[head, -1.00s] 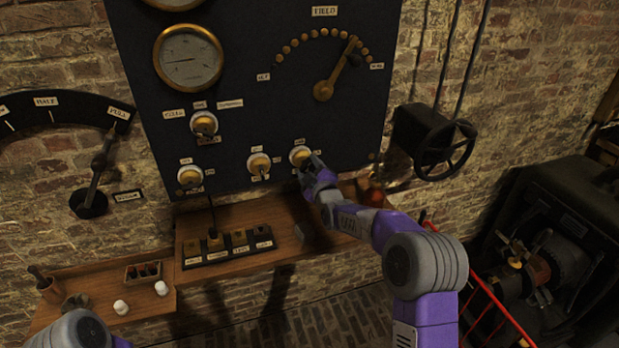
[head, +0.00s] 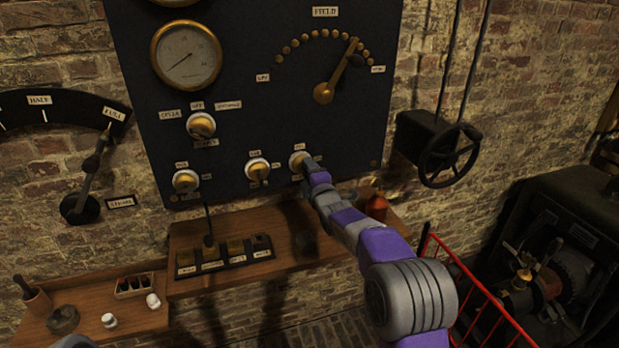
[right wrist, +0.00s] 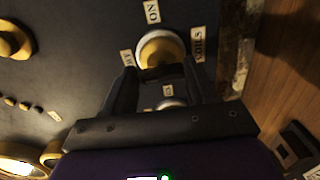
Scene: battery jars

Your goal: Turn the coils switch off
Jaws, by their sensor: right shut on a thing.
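The coils switch is a round brass knob (head: 298,159) with a pale rim, the rightmost of the lower row on the dark panel. In the right wrist view the brass knob (right wrist: 158,49) shows beside small ON, COILS and partly hidden OFF labels. My right gripper (right wrist: 160,71) is shut on the switch's dark handle, with one finger on each side. In the head view my right gripper (head: 308,168) reaches the switch from the lower right and hides part of it.
Another brass switch (head: 257,170) sits close to the left on the panel (head: 250,110). The field lever (head: 338,75) is above, and a black handwheel (head: 449,156) is to the right. A wooden shelf (head: 222,277) with several labelled blocks juts out below.

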